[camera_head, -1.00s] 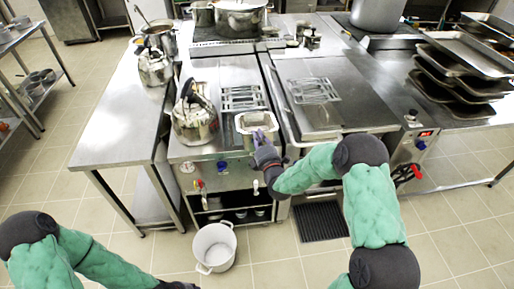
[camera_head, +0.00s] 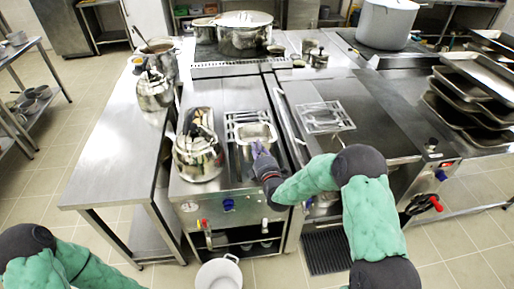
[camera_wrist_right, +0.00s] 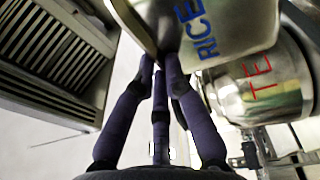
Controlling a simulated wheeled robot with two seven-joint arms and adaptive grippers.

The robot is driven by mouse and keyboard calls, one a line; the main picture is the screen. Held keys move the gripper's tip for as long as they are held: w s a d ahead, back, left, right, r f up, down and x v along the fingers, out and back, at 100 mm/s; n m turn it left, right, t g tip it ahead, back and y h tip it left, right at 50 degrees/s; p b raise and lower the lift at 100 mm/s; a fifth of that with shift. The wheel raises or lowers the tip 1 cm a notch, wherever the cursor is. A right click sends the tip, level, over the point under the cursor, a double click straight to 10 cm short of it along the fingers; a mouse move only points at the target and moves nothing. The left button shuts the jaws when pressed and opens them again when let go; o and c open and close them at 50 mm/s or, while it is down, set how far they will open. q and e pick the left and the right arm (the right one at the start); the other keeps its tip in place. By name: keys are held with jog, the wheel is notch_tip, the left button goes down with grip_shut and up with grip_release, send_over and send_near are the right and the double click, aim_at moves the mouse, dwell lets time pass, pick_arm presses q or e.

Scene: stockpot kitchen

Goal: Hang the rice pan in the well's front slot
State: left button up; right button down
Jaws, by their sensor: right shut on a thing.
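The rice pan (camera_head: 256,131) is a small steel pan. In the right wrist view its side (camera_wrist_right: 225,30) carries blue "RICE" lettering. My right gripper (camera_head: 261,152) is shut on the pan's near edge; the dark fingers (camera_wrist_right: 160,75) meet at the rim in the wrist view. The pan is over the front part of the well (camera_head: 232,121), whose slotted metal frame shows behind and left of it. I cannot tell whether the pan touches the well. My left gripper is outside the picture; only my left arm shows at bottom left.
A flat steel surface with a wire rack (camera_head: 325,117) lies to the right. Stacked trays (camera_head: 470,95) stand farther right. A white pot (camera_head: 219,274) is on the floor.

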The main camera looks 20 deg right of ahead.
jog(key=shift+r, duration=0.1)
notch_tip(320, 180, down, 14)
jog(key=b, duration=1)
jog(key=shift+r, duration=0.2)
dwell(0.3)
jog(key=shift+s+a+f, duration=0.1)
jog(key=shift+s+f, duration=0.1)
jog(key=shift+f, duration=0.15)
dwell(0.4)
jog(key=shift+w+d+r+b, duration=0.2)
jog(key=shift+w+r+b, duration=0.2)
jog(key=shift+w, duration=0.2)
jog(key=shift+w+r, duration=0.1)
jog(key=shift+r, duration=0.15)
